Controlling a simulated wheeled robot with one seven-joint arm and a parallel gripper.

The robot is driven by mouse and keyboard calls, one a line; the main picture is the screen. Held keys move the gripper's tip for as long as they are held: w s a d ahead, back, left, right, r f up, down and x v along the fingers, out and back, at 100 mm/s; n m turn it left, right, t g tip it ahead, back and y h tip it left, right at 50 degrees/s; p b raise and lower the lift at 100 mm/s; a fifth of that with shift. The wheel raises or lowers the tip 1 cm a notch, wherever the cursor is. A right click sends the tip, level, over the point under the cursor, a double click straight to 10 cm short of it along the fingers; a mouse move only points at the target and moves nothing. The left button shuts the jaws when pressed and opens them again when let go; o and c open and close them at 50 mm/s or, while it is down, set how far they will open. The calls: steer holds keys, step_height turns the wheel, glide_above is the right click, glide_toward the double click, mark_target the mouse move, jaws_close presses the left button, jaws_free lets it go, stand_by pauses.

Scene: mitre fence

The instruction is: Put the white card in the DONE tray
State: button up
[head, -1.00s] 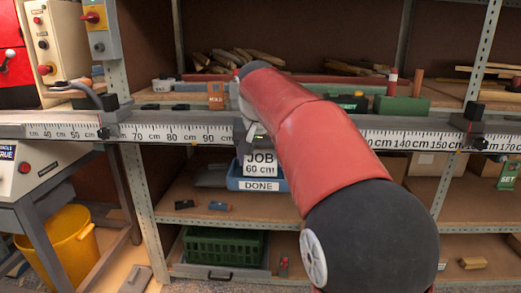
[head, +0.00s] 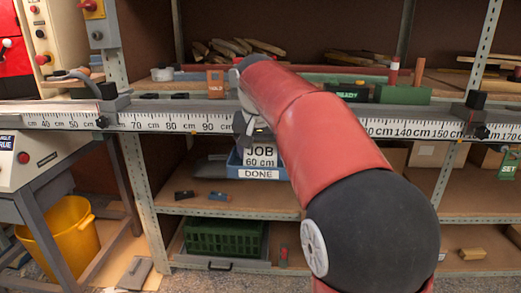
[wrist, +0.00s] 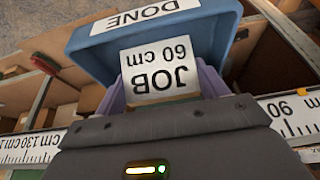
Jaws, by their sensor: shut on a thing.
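The white card (head: 261,156), printed JOB 60 cm, hangs upright below the ruled rail. My gripper (head: 248,128) is shut on its upper part; my arm hides some of the gripper. The blue DONE tray (head: 234,171) is on the middle shelf, its white label facing front. In the head view the card overlaps the tray just above that label. In the wrist view the card (wrist: 160,72) sits between the lavender fingers of my gripper (wrist: 160,92), with the tray (wrist: 222,35) beyond it. I cannot tell whether the card touches the tray.
The ruled rail (head: 190,123) crosses in front of the shelves, above the tray. Small dark blocks (head: 184,195) lie left of the tray. A green crate (head: 226,238) stands below. A yellow bucket (head: 72,232) stands at lower left.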

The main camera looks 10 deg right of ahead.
steer(key=shift+f, duration=0.15)
steer(key=o, duration=1.1)
steer(key=shift+c, duration=0.2)
steer(key=shift+r+p, duration=1.3)
steer(key=shift+r, duration=0.25)
steer(key=shift+r, duration=1.95)
